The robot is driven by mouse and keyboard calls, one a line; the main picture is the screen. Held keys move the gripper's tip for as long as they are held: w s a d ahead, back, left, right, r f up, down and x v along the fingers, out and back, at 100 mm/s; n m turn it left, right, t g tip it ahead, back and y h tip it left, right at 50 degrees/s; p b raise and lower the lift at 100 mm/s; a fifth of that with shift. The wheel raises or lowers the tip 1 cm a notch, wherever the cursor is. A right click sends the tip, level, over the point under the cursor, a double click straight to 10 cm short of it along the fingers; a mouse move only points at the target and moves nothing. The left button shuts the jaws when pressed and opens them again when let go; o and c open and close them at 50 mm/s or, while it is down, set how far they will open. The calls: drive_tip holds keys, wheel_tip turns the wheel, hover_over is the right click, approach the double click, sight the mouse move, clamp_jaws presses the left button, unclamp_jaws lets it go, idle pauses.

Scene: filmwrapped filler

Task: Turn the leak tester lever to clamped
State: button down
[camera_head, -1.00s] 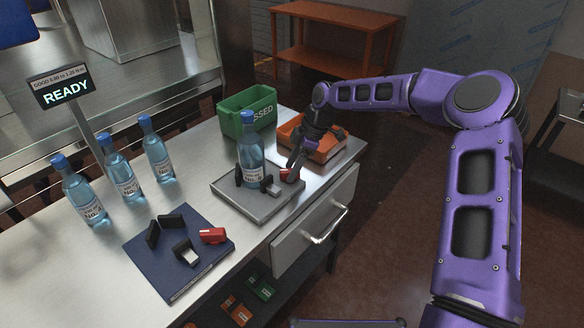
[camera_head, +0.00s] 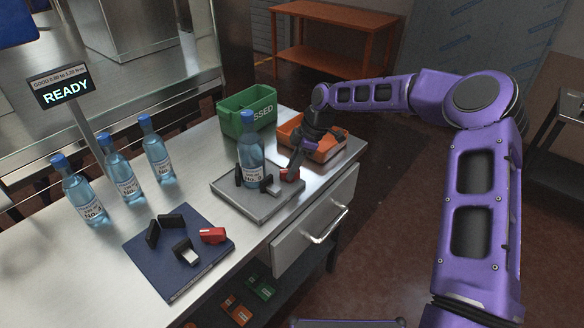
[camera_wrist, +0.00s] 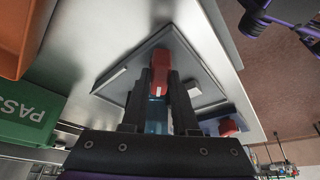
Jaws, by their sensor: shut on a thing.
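The leak tester is a grey plate (camera_head: 228,193) on the steel bench, with black jaws and a small light block around a blue-capped bottle (camera_head: 251,160) standing upright on it. Its red lever (camera_head: 290,174) is at the plate's right side. My gripper (camera_head: 292,172) reaches down from the upper right and is shut on the red lever. In the wrist view, the red lever (camera_wrist: 160,68) sits between the two dark fingers of my gripper (camera_wrist: 158,95). The display (camera_head: 63,88) reads READY. The bottle is mostly hidden in the wrist view.
A green bin (camera_head: 232,122) and an orange bin (camera_head: 335,150) stand behind the tester. Several blue bottles (camera_head: 120,177) stand at the left. A dark blue plate (camera_head: 160,265) with black blocks and a red part (camera_head: 212,236) lies in front. A drawer handle (camera_head: 325,226) projects below.

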drive_tip(key=m+b, duration=0.1)
drive_tip(key=m, duration=0.1)
drive_tip(key=m+t+b, duration=0.1)
drive_tip(key=m, duration=0.1)
drive_tip(key=shift+s+f+t, duration=0.1)
drive_tip(key=shift+t, duration=0.2)
drive_tip(key=m+b, duration=0.1)
drive_tip(key=m, duration=0.1)
drive_tip(key=m+t+h+b, duration=0.1)
drive_tip(key=m+b, duration=0.1)
drive_tip(key=shift+s+a+m+t, duration=0.15)
drive_tip(key=shift+m+t, duration=0.15)
drive_tip(key=shift+m, duration=0.1)
drive_tip(key=m+b, duration=0.2)
drive_tip(key=m+t+h+b, duration=0.1)
drive_tip(key=m+b, duration=0.1)
drive_tip(key=m, duration=0.1)
drive_tip(key=shift+a+h, duration=0.15)
drive_tip(key=shift+h, duration=0.15)
drive_tip(key=shift+s+m+t+h+b, duration=0.15)
drive_tip(key=shift+m+h+b, duration=0.3)
drive_tip(key=shift+m, duration=0.5)
drive_tip(key=shift+w+m+t+h+b, duration=0.1)
drive_tip(key=shift+m+t+h+b, duration=0.15)
drive_tip(key=shift+m+b, duration=0.55)
drive_tip(key=shift+m, duration=0.35)
drive_tip(key=c, duration=0.7)
unclamp_jaws()
